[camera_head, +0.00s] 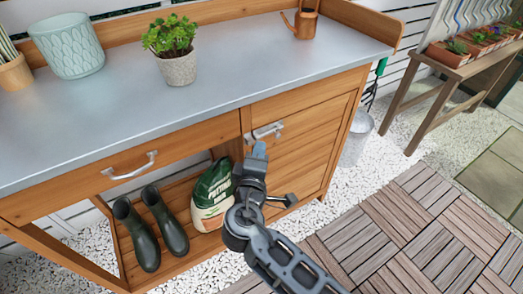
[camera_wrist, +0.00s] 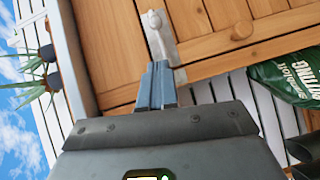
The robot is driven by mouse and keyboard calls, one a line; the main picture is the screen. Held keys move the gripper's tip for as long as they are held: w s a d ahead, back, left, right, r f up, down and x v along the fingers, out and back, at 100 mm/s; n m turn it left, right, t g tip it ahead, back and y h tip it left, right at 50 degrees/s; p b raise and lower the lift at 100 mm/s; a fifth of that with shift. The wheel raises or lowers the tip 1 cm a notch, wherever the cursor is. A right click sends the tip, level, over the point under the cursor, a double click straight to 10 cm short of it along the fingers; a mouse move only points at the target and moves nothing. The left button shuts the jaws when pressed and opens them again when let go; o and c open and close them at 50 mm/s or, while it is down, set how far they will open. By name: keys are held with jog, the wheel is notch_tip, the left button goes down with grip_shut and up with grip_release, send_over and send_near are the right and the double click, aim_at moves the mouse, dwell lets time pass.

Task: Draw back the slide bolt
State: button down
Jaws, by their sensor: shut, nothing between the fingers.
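The slide bolt (camera_head: 264,132) is a silver metal fitting at the top left of the bench's wooden cupboard door (camera_head: 300,150), just right of the frame post. In the wrist view the bolt's plate (camera_wrist: 163,45) stands upright in the picture, with a rounded knob near its top. My gripper (camera_head: 259,149) is just below the bolt in the head view. In the wrist view its blue-grey fingers (camera_wrist: 157,84) are together, empty, and overlap the plate's lower end. I cannot tell whether they touch it. How far the bolt is drawn is unclear.
A drawer handle (camera_head: 131,166) is to the left. Dark boots (camera_head: 150,225) and a potting bag (camera_head: 212,195) stand on the lower shelf. The metal worktop (camera_head: 220,75) holds pots and a copper can (camera_head: 303,20). A bucket (camera_head: 356,138) stands right of the cupboard.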

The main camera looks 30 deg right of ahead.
jog(key=f+v, duration=0.1)
jog(key=v, duration=0.7)
jog(key=shift+s+a+r, duration=0.25)
jog(key=shift+s+r, duration=0.05)
jog(key=shift+r, duration=0.2)
jog(key=s+f+m+g+y+p, duration=0.1)
jog(key=s+f+y+p, duration=0.3)
jog(key=s, duration=0.6)
jog(key=s+y+p, duration=0.1)
jog(key=s+y, duration=0.4)
jog(key=s, duration=0.4)
jog(key=s+d+r+m+t+p, duration=0.1)
jog(key=s+r+m+p, duration=0.1)
jog(key=s+r+m, duration=0.2)
jog(key=s+d+r+m+t+y+p, duration=0.1)
jog(key=s+d+r+m+t+p, duration=0.1)
jog(key=s+r, duration=0.8)
notch_tip(320, 180, up, 7)
jog(key=shift+d+f+m+y, duration=0.15)
jog(key=shift+d+m+y, duration=0.15)
jog(key=shift+m, duration=0.6)
